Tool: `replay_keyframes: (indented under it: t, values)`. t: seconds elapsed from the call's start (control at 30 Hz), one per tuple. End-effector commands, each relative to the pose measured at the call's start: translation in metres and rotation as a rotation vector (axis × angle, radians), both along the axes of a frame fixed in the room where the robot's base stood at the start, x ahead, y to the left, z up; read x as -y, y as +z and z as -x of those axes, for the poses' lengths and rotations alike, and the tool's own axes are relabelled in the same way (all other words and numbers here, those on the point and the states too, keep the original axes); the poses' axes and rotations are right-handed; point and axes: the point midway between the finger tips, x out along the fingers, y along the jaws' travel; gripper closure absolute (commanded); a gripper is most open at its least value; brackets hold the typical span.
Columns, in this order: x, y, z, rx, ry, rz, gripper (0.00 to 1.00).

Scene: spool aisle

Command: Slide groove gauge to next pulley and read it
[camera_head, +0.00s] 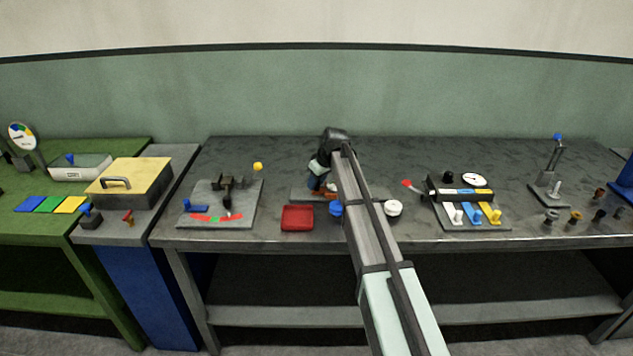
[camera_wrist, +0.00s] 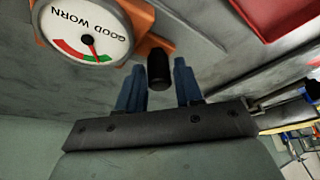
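The groove gauge (camera_wrist: 122,45) has an orange body and a round white dial (camera_wrist: 85,30) marked GOOD and WORN, with a red and a green band. In the head view my gripper (camera_head: 318,178) is low over the middle of the bench, beside the small orange gauge (camera_head: 330,190). My arm hides much of that spot, and I cannot make out the pulleys.
A red tray (camera_head: 297,218) lies to the left, with a blue round piece (camera_head: 336,209) and a white one (camera_head: 394,208) near my arm. A plate with a red-green scale (camera_head: 217,217) is further left; a fixture with coloured levers (camera_head: 470,214) is right. Bare bench lies behind.

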Motion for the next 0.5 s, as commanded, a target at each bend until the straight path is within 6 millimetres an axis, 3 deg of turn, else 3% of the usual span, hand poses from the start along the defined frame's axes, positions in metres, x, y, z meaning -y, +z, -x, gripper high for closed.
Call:
replay_keyframes:
  t: [0.17, 0.5]
  values:
    - [0.004, 0.015, 0.005, 0.001, 0.000, -0.001, 0.65]
    - [0.023, 0.075, 0.022, 0.002, -0.002, 0.000, 0.65]
